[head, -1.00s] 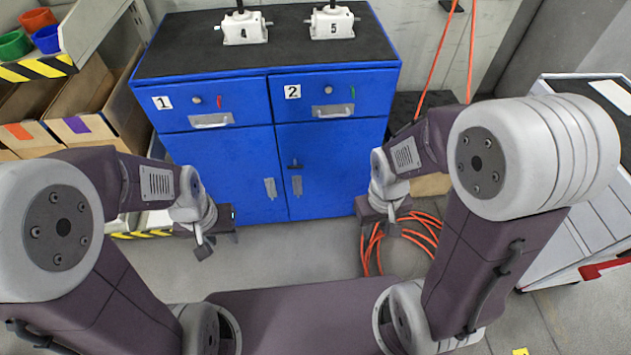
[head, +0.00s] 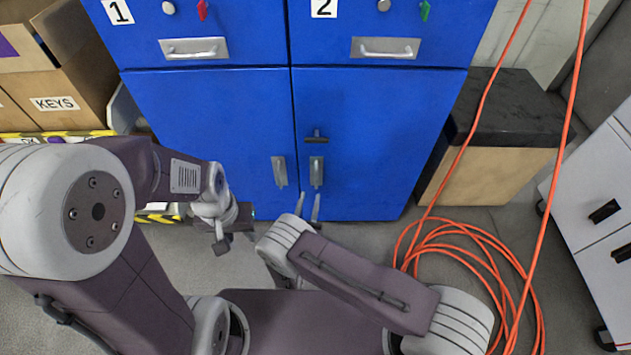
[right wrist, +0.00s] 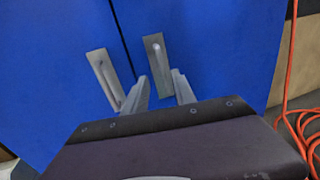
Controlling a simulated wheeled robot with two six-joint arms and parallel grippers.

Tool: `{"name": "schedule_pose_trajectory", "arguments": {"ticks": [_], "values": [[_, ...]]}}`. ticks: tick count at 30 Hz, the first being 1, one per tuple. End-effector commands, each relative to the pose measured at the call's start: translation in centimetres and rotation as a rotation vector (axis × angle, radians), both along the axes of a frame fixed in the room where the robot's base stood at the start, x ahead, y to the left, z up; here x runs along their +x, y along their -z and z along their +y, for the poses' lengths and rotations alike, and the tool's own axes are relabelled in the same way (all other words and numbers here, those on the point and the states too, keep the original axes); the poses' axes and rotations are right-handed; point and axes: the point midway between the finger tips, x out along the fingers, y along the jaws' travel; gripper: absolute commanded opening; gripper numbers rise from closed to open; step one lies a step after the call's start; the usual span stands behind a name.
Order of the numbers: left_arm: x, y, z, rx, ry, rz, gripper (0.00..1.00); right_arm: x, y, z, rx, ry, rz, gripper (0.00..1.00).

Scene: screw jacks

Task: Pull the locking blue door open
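The right blue lower door (head: 370,120) is shut. It has a dark T-shaped latch (head: 316,137) and a grey vertical handle (head: 316,171) near its left edge. In the right wrist view the handle (right wrist: 157,58) lies just beyond and between my fingertips. My right gripper (head: 308,204) is open and empty, its two fingers apart, just below the handle in the head view; it also shows in the right wrist view (right wrist: 160,78). I cannot tell if it touches the door.
The left blue lower door (head: 205,130) is shut, with its own handle (head: 280,171) close beside. Two drawers with handles sit above. Orange cable (head: 470,240) coils on the floor at right. A black-topped box (head: 490,150) and white cabinet (head: 600,220) stand right.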

Motion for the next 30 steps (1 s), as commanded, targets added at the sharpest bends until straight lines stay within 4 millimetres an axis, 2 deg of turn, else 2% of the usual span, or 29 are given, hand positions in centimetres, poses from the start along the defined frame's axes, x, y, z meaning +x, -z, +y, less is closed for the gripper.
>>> {"name": "schedule_pose_trajectory", "arguments": {"ticks": [9,12,16,23,26,27,30], "values": [[0.0,3.0,0.0,0.000,0.000,0.000,0.36,6.2,0.4,-1.5,0.003,0.009,-0.002,0.32],[0.0,3.5,0.0,0.000,0.000,0.000,0.36,7.5,0.3,-1.7,0.003,0.008,0.000,0.32],[0.0,3.7,0.0,0.000,0.000,0.000,0.36,8.3,0.1,-1.8,0.000,0.006,0.001,0.32],[0.0,3.6,0.0,0.000,0.000,0.001,0.36,8.4,0.0,-1.9,0.000,0.006,0.002,0.32],[0.0,3.6,0.0,0.000,0.000,0.001,0.36,8.4,0.0,-1.9,0.000,0.006,0.002,0.04],[0.0,3.6,0.0,0.000,0.000,0.001,0.36,8.4,0.0,-1.9,-0.001,0.006,0.002,0.00],[0.0,3.6,0.0,0.000,0.000,0.001,0.36,8.4,0.0,-1.9,0.000,0.006,0.002,0.00]]}}
